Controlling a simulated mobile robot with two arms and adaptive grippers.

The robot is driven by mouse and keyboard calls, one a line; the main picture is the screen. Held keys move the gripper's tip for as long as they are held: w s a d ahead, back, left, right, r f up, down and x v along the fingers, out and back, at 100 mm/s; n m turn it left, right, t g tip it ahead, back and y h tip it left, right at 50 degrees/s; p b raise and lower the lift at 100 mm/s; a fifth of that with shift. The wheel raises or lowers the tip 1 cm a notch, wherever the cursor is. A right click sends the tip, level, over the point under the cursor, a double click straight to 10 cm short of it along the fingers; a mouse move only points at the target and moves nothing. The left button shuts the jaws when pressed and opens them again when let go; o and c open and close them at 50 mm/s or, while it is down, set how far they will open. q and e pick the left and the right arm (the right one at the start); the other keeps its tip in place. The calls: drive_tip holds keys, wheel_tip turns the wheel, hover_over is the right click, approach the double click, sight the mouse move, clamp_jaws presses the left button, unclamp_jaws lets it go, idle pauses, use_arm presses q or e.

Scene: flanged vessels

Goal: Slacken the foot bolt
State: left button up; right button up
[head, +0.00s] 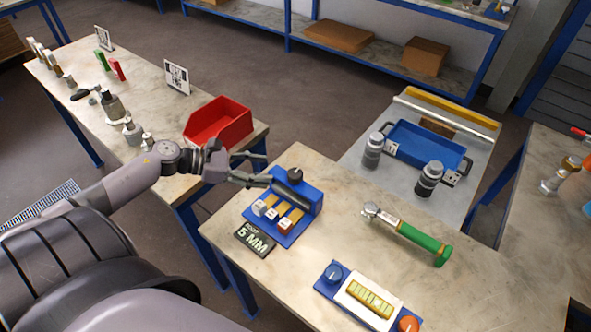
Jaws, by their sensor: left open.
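A blue fixture (308,190) stands on the near table, with a dark round knob (295,174) on top, brass strips and small labelled blocks (271,213) in front. A black sign (254,240) before it seems to read "FOOT 5 MM". I cannot pick out the foot bolt for certain. My left gripper (265,168) is open and seems empty, its fingers pointing right at the fixture's upper left side. I cannot tell whether a finger touches it. A wrench-like tool (408,231) with a green handle lies to the right. My right gripper is not in view.
A blue tray (335,272) with a yellow-green piece and knobs is at the near edge. A blue bin (400,150) and two grey cylinders (373,151) stand behind. A red bin (217,122) sits on the left table. Bare tabletop surrounds the green-handled tool.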

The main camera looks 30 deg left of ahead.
sight(293, 173)
use_arm(q)
drive_tip(key=x, duration=0.1)
drive_tip(key=p+x, duration=0.1)
drive_tip(key=x, duration=0.3)
drive_tip(key=shift+w+d+r, duration=0.15)
drive_tip(key=shift+w+r, duration=0.05)
drive_tip(key=p+x, duration=0.1)
drive_tip(key=x, duration=0.2)
drive_tip(key=shift+w+d+f, duration=0.2)
drive_tip(key=shift+w+f, duration=0.05)
drive_tip(key=shift+f, duration=0.05)
drive_tip(key=shift+w+d+f+p, duration=0.3)
drive_tip(key=shift+w+d+p, duration=0.05)
drive_tip(key=shift+d, duration=0.05)
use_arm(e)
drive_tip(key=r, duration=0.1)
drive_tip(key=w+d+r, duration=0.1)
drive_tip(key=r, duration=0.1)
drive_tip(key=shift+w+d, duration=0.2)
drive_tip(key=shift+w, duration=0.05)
use_arm(q)
drive_tip(key=shift+c, duration=0.5)
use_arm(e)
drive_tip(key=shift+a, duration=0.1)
use_arm(q)
drive_tip(key=c, duration=1)
drive_tip(key=shift+c, duration=0.2)
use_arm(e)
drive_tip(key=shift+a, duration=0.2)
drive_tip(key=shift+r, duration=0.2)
